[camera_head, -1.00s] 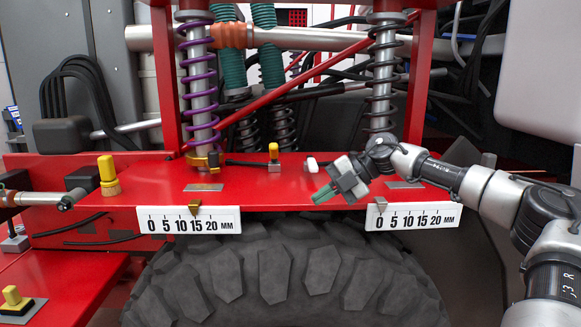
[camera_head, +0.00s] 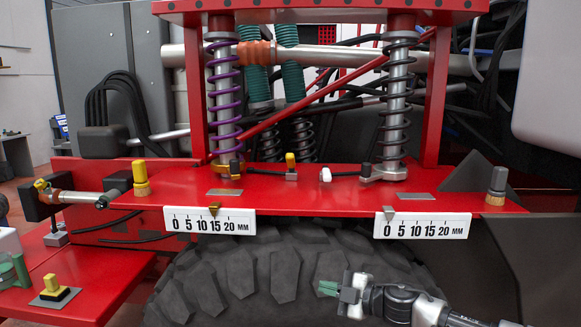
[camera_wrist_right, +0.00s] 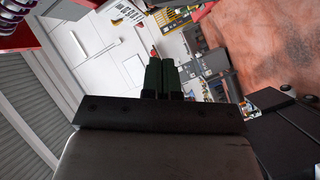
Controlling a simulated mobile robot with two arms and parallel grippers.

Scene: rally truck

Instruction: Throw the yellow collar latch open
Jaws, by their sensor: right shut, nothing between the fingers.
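A yellow collar (camera_head: 228,174) sits at the foot of the purple spring on the red deck, with a small dark upright piece beside it. Which of these is the latch, I cannot tell for sure. My right gripper (camera_head: 328,288) is low in front of the big tyre, below and apart from the deck, pointing left. Its dark green fingers are together and empty, as in the right wrist view (camera_wrist_right: 162,75). My left gripper does not show.
The deck's front edge carries two white millimetre scales (camera_head: 210,221). A yellow knob (camera_head: 141,180) stands at the deck's left, a grey knob (camera_head: 497,182) at its right. A red ledge with a yellow button (camera_head: 50,287) is lower left. The tyre (camera_head: 270,275) lies below the deck.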

